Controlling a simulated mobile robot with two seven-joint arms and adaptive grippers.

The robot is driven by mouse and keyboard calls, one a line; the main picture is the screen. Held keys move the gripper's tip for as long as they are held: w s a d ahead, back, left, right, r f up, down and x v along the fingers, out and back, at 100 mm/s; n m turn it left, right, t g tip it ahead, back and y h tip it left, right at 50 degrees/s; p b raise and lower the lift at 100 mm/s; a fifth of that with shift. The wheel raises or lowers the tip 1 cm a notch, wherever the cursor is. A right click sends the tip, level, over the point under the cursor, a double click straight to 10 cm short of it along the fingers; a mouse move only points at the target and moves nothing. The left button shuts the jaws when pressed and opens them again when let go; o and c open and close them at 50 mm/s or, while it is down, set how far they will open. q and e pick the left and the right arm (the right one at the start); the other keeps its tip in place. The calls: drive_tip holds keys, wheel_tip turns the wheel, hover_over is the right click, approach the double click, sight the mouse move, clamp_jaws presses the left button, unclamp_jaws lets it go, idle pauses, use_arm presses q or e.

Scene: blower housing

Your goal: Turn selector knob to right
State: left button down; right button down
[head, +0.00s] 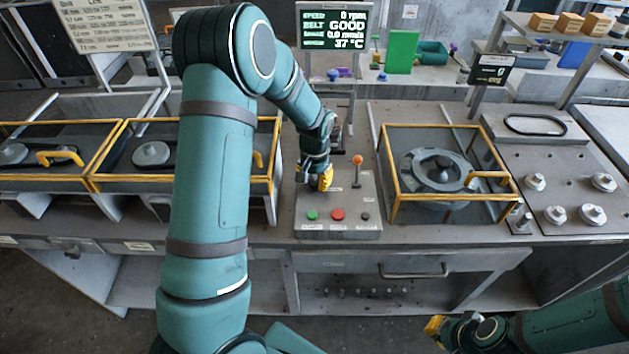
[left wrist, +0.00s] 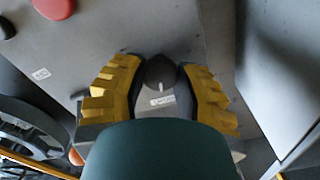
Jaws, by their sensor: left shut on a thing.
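The selector knob (left wrist: 160,70) is dark with a small white mark and sits on the grey control panel (head: 349,232). In the left wrist view it lies between the yellow fingertips of my left gripper (left wrist: 162,80), which is shut on it. The white mark is on the knob's side nearer my gripper's body, close to a small label. In the head view my left gripper (head: 319,182) covers the knob. My right gripper (head: 437,328) is low at the right, away from the panel; its finger opening cannot be made out.
The panel also has a green button (head: 312,215), a red button (head: 338,215), a small dark switch (head: 365,215) and an orange-ball lever (head: 357,160). A yellow-framed blower housing (head: 440,172) stands to the right. A display (head: 333,30) is behind the panel.

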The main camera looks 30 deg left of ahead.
sight(314, 182)
idle(0.5)
use_arm(q)
drive_tip(key=c, duration=0.6)
unclamp_jaws()
wheel_tip(314, 182, up, 12)
idle(0.4)
